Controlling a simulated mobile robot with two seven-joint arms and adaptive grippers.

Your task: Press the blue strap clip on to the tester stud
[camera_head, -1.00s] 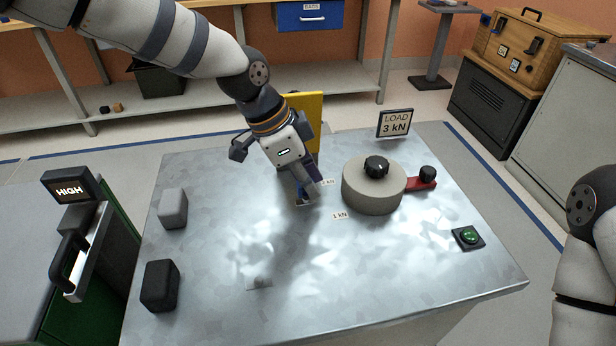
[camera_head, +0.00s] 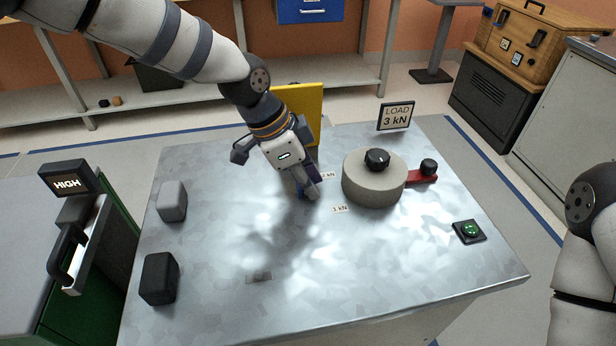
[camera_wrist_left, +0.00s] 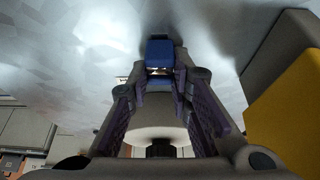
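My left gripper (camera_head: 305,192) points down at the middle of the metal tester top (camera_head: 400,265), left of the round grey drum. In the left wrist view its two fingers (camera_wrist_left: 161,88) are closed in on the blue strap clip (camera_wrist_left: 160,52), which sits between their tips. In the head view only a bit of blue shows by the fingers, and the clip's underside is hidden. I cannot make out the stud; the gripper may cover it. My right gripper is out of view; only part of my right arm shows at the right edge.
The grey drum (camera_head: 373,181) with a black knob and red lever (camera_head: 422,178) stands right of the gripper. A yellow panel (camera_head: 300,108) rises behind it. A grey block (camera_head: 172,201) and black block (camera_head: 159,279) stand left. A green button (camera_head: 469,231) is at right. The front middle is mostly clear.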

